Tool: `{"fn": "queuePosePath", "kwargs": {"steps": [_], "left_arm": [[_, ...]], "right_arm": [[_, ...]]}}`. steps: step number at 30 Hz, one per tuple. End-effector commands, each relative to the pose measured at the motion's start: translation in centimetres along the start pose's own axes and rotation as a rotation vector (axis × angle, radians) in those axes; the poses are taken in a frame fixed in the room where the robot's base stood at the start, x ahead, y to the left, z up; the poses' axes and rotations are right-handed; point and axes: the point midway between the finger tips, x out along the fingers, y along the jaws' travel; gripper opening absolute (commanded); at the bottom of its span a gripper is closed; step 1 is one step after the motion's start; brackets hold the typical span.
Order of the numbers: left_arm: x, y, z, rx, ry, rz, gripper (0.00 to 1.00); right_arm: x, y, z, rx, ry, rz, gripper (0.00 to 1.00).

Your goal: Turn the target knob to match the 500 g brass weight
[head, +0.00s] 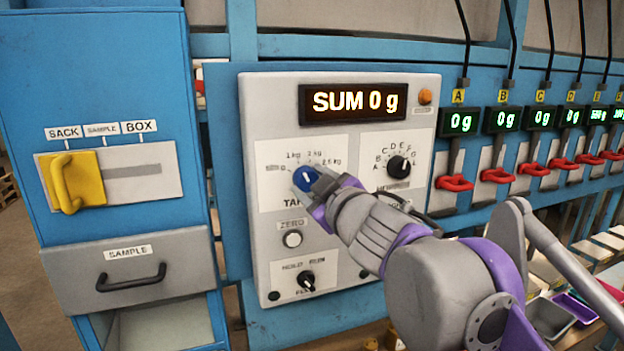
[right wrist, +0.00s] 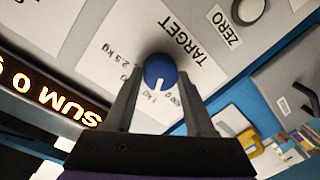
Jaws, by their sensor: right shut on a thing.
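The blue target knob (head: 305,179) is on the grey control panel, with weight labels around it. It also shows in the right wrist view (right wrist: 160,71), where its white pointer line is directed toward the "1 kg" and "500 g" labels, nearer "1 kg"; I cannot tell its exact setting. My right gripper (right wrist: 160,82) is shut on the knob, one finger on each side. In the head view the right gripper (head: 318,190) partly covers the knob and the TARGET label. The brass weight is not in view. My left gripper is not in view.
The panel's display (head: 366,103) reads "SUM 0 g". A letter selector knob (head: 399,167), a ZERO button (head: 292,239) and a lower knob (head: 307,281) are close by. A yellow handle (head: 65,184) and a drawer (head: 130,272) are left. Red levers (head: 455,183) line the right.

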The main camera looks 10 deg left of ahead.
Motion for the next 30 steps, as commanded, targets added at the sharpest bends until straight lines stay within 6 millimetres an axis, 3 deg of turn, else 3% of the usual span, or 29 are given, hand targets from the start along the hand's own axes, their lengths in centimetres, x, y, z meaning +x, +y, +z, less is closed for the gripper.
{"fn": "queuePosePath", "kwargs": {"steps": [15,30], "left_arm": [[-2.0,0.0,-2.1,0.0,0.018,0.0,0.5],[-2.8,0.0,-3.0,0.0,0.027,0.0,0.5]], "right_arm": [[0.0,0.0,-0.2,-0.435,-0.032,0.006,0.0],[0.0,-0.2,-0.1,-0.599,-0.045,0.007,0.0]]}}
